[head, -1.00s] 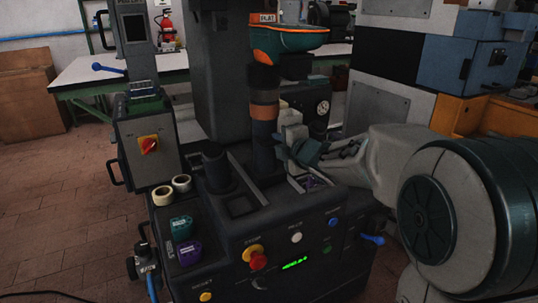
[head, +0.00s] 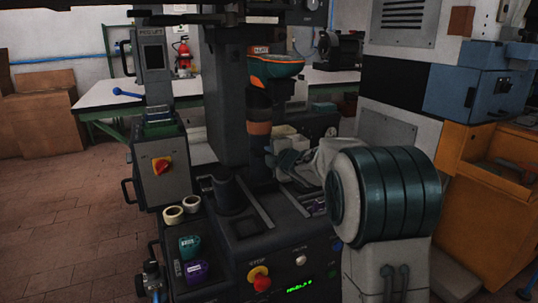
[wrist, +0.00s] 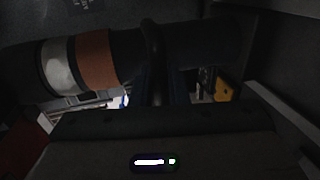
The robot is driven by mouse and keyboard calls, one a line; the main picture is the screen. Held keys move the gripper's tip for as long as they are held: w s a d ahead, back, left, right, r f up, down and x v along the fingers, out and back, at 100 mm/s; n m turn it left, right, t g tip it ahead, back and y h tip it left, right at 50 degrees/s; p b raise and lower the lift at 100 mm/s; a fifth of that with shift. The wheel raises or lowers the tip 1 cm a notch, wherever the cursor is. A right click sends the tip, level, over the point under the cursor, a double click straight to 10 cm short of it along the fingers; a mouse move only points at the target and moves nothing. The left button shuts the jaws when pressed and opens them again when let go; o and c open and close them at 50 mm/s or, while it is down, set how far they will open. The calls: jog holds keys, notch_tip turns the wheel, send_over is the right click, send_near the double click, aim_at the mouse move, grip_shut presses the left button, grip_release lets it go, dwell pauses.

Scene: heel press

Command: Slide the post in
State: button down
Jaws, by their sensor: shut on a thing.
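The post (head: 258,128) is a dark upright cylinder with grey and orange bands on the press, right of the thick column. Its base stands at the rails on the press bed, and an orange-and-teal shoe form (head: 275,66) sits at its top. In the wrist view the banded post (wrist: 97,62) lies across the picture, and a dark loop-like part (wrist: 154,60) stands upright in front of it. My gripper (head: 274,158) reaches in from the right and is shut at the post. The exact contact is hidden.
The column (head: 225,100) stands behind and left of the post. A dark round cup (head: 228,192) stands at the bed's left, with cream rolls (head: 182,209) beside it. The control panel with a red stop button (head: 261,282) is in front.

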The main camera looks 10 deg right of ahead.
jog(key=c, duration=1.6)
grip_release()
jog(key=shift+w+r, duration=0.1)
jog(key=shift+r, duration=0.1)
jog(key=shift+c, duration=0.2)
jog(key=shift+o, duration=0.8)
jog(key=shift+w+f, duration=0.1)
jog(key=shift+w, duration=0.05)
jog(key=p+v, duration=0.2)
jog(key=v, duration=1.1)
jog(key=shift+s, duration=0.45)
